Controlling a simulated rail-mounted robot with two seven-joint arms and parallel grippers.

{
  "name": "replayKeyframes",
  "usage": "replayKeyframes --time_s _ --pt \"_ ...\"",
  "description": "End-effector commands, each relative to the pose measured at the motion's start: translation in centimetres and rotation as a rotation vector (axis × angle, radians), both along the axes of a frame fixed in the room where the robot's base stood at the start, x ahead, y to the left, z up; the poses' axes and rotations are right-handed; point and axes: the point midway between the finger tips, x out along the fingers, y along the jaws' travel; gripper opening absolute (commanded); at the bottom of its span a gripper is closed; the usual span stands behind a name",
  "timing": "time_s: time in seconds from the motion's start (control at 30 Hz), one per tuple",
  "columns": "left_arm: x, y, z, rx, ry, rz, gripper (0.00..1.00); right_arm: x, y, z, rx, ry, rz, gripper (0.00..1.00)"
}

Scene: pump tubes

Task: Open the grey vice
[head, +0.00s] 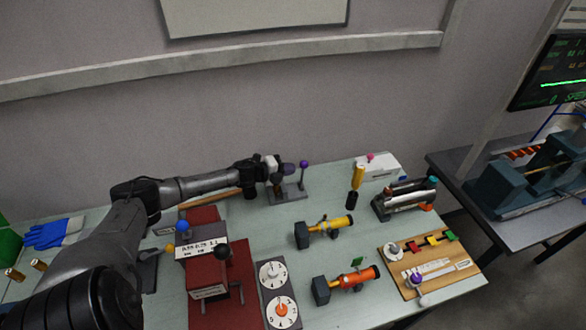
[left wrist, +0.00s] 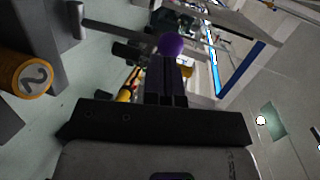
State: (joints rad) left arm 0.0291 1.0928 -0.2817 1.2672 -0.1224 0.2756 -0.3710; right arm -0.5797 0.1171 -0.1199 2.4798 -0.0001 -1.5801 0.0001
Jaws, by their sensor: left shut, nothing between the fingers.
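The grey vice (head: 291,194) stands at the back middle of the table. A purple ball tops an upright post at its right side (head: 304,163), and another purple part shows beside my gripper. My left gripper (head: 273,167) is at the vice, above its left part, shut and empty. In the left wrist view a purple ball (left wrist: 171,44) lies just beyond my shut fingertips (left wrist: 171,62); I cannot tell whether they touch. My gripper hides part of the vice, so I cannot see how far its jaws are apart. My right gripper is not in view.
Right of the vice stand a yellow-handled tool (head: 356,182) and a white box (head: 378,167). In front are a yellow pump tube (head: 332,227), an orange one (head: 355,279) and a red vice-like device (head: 209,275). A wooden board (head: 460,267) lies at the right.

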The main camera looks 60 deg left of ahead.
Motion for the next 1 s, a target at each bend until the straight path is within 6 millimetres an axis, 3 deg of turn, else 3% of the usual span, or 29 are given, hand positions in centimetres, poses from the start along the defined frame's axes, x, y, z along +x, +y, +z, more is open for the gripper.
replayKeyframes --time_s 0.4,0.8,1.0 --pt "1.5 -0.2 0.1 -0.001 0.0 0.0 0.0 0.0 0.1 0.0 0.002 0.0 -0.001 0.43" --pt "1.5 -0.1 0.1 0.001 0.003 0.001 0.0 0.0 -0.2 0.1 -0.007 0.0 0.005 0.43" --pt "0.4 1.0 0.7 0.013 0.042 0.024 0.0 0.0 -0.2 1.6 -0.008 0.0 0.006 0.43"
